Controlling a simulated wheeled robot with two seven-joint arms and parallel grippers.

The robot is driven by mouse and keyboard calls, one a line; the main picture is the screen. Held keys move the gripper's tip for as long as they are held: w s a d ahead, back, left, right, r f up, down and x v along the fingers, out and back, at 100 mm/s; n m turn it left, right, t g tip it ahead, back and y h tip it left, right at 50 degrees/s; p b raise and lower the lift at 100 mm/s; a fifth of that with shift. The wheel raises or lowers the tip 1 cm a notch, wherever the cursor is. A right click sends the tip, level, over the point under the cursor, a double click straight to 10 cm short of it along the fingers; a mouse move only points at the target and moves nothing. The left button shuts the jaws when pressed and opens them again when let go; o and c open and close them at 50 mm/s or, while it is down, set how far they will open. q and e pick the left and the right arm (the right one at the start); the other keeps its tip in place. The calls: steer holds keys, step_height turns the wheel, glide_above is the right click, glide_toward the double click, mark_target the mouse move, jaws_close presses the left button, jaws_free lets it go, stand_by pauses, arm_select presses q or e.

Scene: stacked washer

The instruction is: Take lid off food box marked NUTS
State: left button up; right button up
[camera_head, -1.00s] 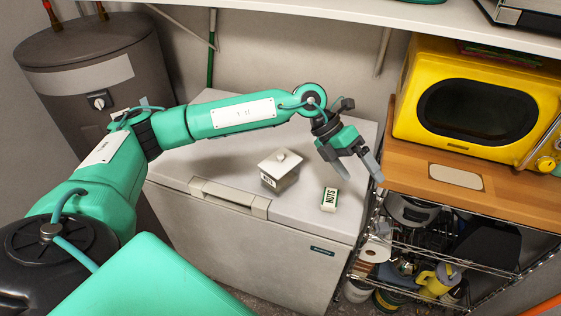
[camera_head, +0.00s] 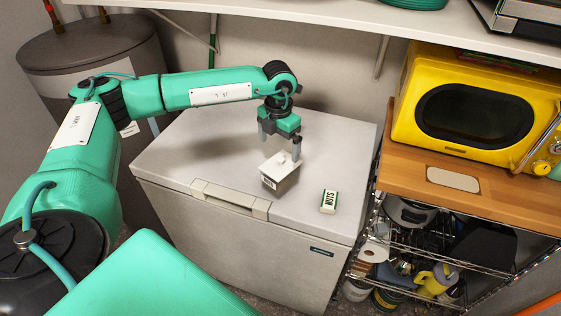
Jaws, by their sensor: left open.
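A small pale food box (camera_head: 275,181) with a dark-lettered label on its front stands upright on the white chest freezer (camera_head: 185,152). Its lid (camera_head: 283,163) with a round knob (camera_head: 284,155) is on top. A small white and green box marked NUTS (camera_head: 328,202) lies to its right on the freezer. My left gripper (camera_head: 281,148) points down just above the lid, open, its fingers near the knob on either side. I cannot tell whether a finger touches the lid. My right gripper is not in view.
A yellow microwave (camera_head: 478,110) stands on a wooden-topped rack (camera_head: 460,200) at the right. A white shelf (camera_head: 340,18) runs above the freezer. A dark grey tank (camera_head: 95,60) stands at the left. The freezer top is otherwise clear.

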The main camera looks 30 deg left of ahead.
mark_target(279, 159)
arm_select(q)
steer(key=shift+f, duration=0.4)
steer(key=shift+f+p, duration=0.45)
steer(key=shift+p, duration=0.05)
step_height(279, 159, down, 4)
steer(key=shift+r+p, duration=0.25)
steer(key=shift+p, duration=0.6)
steer(key=shift+f, duration=0.5)
steer(key=c, duration=1.1)
